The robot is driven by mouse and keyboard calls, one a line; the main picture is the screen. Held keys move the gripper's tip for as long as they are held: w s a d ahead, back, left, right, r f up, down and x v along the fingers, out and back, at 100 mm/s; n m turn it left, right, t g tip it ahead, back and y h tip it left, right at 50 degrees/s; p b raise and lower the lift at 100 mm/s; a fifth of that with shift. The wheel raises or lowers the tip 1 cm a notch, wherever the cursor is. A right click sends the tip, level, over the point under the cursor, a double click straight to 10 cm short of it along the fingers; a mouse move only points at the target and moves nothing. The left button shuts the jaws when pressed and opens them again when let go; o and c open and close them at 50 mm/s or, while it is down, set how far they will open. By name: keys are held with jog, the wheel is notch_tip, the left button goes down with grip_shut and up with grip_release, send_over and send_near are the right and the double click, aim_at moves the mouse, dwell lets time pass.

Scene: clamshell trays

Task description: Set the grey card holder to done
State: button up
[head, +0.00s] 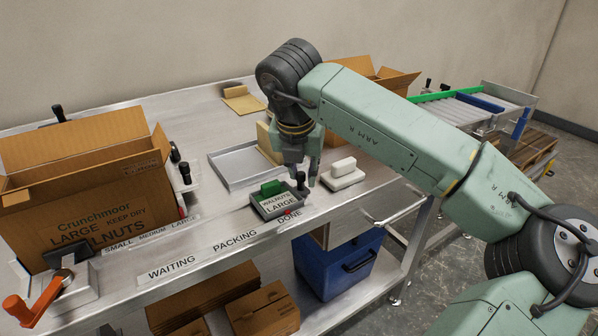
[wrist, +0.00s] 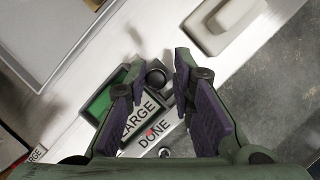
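The grey card holder (head: 268,215) sits near the front edge of the metal table, behind the DONE label (head: 290,217). In the wrist view the left finger covers part of the holder and card.
WAITING (head: 172,267) and PACKING (head: 235,240) labels run left along the edge. A white block on a base (head: 343,175) stands right of my gripper. A shallow grey tray (head: 232,167) lies behind the holder. A large open carton (head: 90,190) fills the left end.

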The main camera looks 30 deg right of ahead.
jog(key=shift+o, duration=1.3)
jog(key=v, duration=0.7)
jog(key=shift+r, duration=0.25)
jog(key=shift+s, duration=0.1)
